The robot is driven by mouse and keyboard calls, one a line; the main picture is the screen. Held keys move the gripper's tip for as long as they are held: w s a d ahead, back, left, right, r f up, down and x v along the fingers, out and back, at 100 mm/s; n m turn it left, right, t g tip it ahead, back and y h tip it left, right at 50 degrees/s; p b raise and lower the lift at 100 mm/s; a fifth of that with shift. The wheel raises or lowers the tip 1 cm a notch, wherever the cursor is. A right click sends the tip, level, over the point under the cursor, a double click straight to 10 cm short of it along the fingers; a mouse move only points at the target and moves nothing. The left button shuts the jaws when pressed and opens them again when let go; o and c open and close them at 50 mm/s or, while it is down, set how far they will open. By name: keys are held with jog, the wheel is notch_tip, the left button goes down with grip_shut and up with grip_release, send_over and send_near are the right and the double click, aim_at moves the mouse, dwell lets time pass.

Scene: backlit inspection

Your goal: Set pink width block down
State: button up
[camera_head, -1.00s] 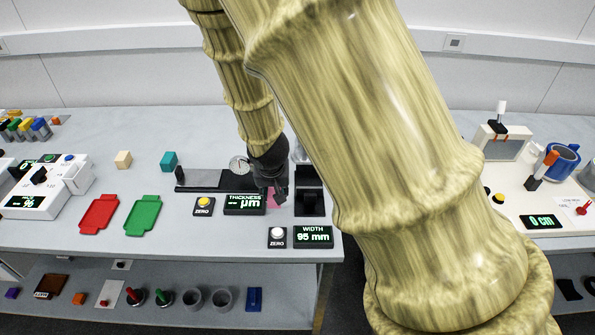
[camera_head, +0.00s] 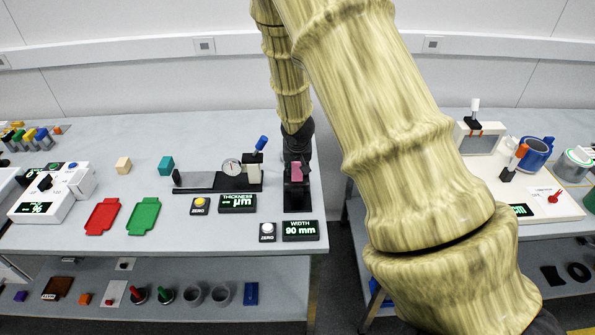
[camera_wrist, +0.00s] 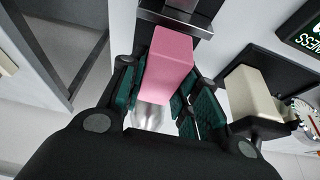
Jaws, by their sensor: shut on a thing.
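The pink block (camera_wrist: 170,65) is between the green-padded fingers of my gripper (camera_wrist: 158,95) in the wrist view. In the head view the pink block (camera_head: 297,172) shows small at my gripper (camera_head: 297,165), over the dark width gauge (camera_head: 297,202). My gripper is shut on the block. The far end of the block is close to the gauge's metal jaw (camera_wrist: 175,15); I cannot tell whether they touch. The width display (camera_head: 300,231) reads 90 mm.
The thickness gauge (camera_head: 215,183) with its dial and blue-topped lever stands just left of my gripper. Red (camera_head: 102,217) and green (camera_head: 143,216) trays, a tan block (camera_head: 123,164) and a teal block (camera_head: 166,165) lie further left. The table's right edge is close by.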

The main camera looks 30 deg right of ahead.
aim_at(296, 168)
jog(key=x, duration=0.3)
jog(key=shift+w+p, duration=0.15)
jog(key=shift+p, duration=0.2)
jog(key=shift+s+a+f, duration=0.1)
jog(key=shift+s+f, duration=0.15)
jog(key=shift+s, duration=0.05)
jog(key=shift+w+f+p, duration=0.2)
jog(key=shift+f+p, duration=0.1)
jog(key=shift+f, duration=0.25)
jog(key=shift+s+r, duration=0.1)
jog(key=o, duration=1.1)
jog(key=shift+f, duration=0.2)
jog(key=shift+o, duration=0.2)
jog(key=shift+r, duration=0.1)
